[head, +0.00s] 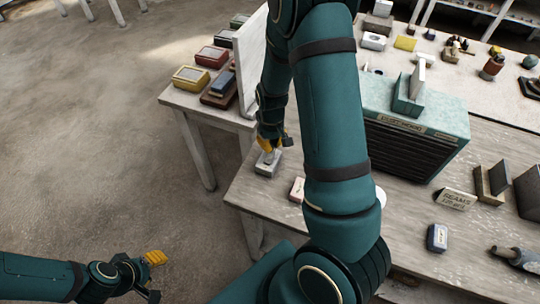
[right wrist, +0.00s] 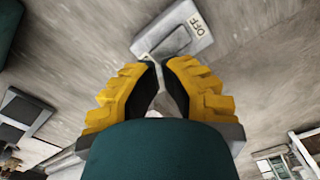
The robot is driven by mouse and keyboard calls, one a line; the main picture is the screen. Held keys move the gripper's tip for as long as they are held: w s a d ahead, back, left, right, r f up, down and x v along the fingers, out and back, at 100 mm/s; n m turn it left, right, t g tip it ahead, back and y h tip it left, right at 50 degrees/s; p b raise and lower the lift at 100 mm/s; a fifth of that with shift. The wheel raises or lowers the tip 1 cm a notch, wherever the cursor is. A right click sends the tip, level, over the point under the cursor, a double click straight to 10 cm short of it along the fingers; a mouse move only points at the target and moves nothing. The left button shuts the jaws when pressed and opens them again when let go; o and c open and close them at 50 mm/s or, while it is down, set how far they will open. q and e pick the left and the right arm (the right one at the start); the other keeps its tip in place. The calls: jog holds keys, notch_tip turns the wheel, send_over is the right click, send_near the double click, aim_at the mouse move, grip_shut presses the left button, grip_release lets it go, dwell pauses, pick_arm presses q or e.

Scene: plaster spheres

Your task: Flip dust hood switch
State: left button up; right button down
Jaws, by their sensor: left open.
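The grey switch box (head: 266,168) sits on the left end of the wooden workbench. In the right wrist view the box (right wrist: 205,43) carries a label reading OFF (right wrist: 195,22). A pale lever-like part shows at its near side, partly hidden by my fingertips. My right gripper (head: 270,143) is over the box, its yellow fingertips (right wrist: 160,66) together at the box's near edge; I cannot tell whether they touch it. Nothing shows held between them. The blue-grey dust hood (head: 432,97) with a dark slatted front stands further right. My left gripper (head: 152,272) is open and empty, over the floor at lower left.
A white upright panel (head: 251,60) stands behind the right gripper, with several boxes on the table (head: 205,103) beyond. A small red-and-white block (head: 297,189) lies right of the switch, partly behind my arm. Floor at left is clear.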

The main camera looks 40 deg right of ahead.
aim_at(271, 152)
jog(key=shift+f+b, duration=1.45)
jog(key=shift+f, duration=0.4)
dwell(0.8)
jog(key=shift+r, duration=0.15)
jog(key=shift+r+p, duration=2.85)
jog(key=shift+r, duration=0.55)
